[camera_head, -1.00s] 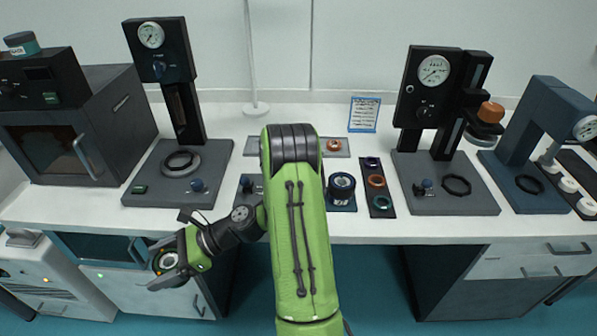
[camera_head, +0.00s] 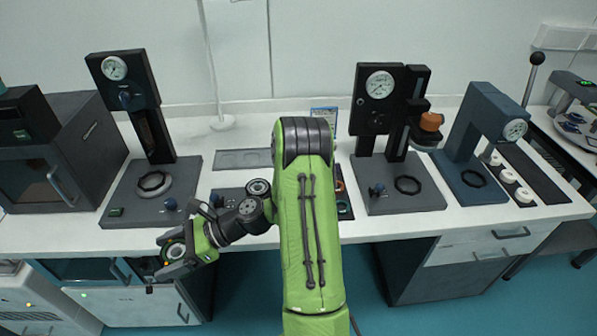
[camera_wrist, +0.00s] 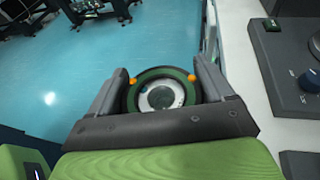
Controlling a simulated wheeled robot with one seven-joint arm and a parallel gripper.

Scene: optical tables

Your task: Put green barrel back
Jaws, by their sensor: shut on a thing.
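My gripper (camera_wrist: 162,82) is shut on a round dark barrel with a green ring (camera_wrist: 160,96), seen end-on between the two fingers in the wrist view. In the head view, my gripper (camera_head: 177,258) holds the barrel (camera_head: 175,252) in front of the bench's front edge at the lower left, over the floor side. A narrow dark rack (camera_head: 344,207) on the bench is mostly hidden behind my arm. An orange-topped piece (camera_head: 431,122) sits on the arm of the middle press.
A left press (camera_head: 150,190) with a gauge, a middle press (camera_head: 400,190) and a blue press (camera_head: 475,185) stand on the white bench. A dark oven (camera_head: 60,160) is at the left. A flat grey tray (camera_head: 243,159) lies behind my arm. Another table is at the far right.

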